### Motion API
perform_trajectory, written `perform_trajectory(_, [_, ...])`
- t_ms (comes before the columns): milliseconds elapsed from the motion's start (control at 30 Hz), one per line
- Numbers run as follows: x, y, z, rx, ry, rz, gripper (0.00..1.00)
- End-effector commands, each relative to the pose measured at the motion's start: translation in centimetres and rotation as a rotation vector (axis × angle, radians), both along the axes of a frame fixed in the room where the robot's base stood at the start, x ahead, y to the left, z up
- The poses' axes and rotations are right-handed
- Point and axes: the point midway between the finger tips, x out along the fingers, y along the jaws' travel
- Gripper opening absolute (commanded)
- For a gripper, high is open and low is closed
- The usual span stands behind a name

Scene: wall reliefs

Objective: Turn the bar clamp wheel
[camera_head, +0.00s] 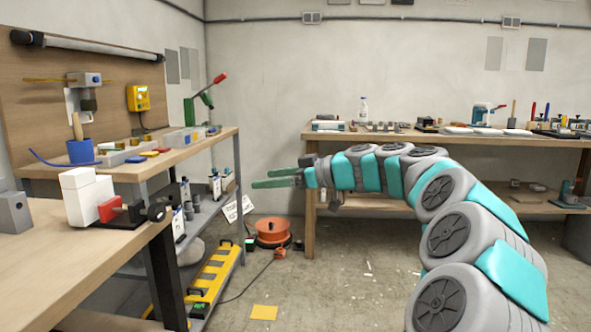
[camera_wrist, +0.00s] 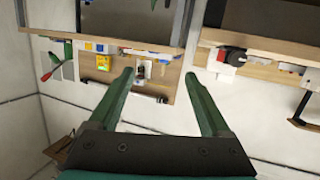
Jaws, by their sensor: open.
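The bar clamp (camera_head: 108,209) has a red block and a white body, and sits at the right end of the near-left wooden bench. Its dark round wheel (camera_head: 156,211) sticks out past the bench edge. The wrist view, which looks turned over, shows the wheel (camera_wrist: 236,56) at upper right beside the red part. My gripper (camera_head: 260,179) has green fingers, pointing left in mid-air to the right of the wheel and well apart from it. In the wrist view my gripper (camera_wrist: 158,73) is open with nothing between its fingers.
A second bench (camera_head: 190,150) with a blue cup and tools stands behind on the left. A yellow case (camera_head: 215,272) lies low beneath it. An orange reel (camera_head: 272,232) is on the floor. A long back bench (camera_head: 440,137) holds tools. The air between my gripper and the clamp looks clear.

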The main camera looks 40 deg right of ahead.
Motion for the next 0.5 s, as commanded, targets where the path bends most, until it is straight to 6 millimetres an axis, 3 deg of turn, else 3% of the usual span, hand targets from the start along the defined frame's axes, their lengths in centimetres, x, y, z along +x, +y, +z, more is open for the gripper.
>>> perform_trajectory(200, [-0.5, -3.6, 1.1, -0.012, 0.042, -0.081, 0.82])
perform_trajectory(500, [-1.1, -5.9, 2.0, -0.014, 0.076, -0.142, 0.82])
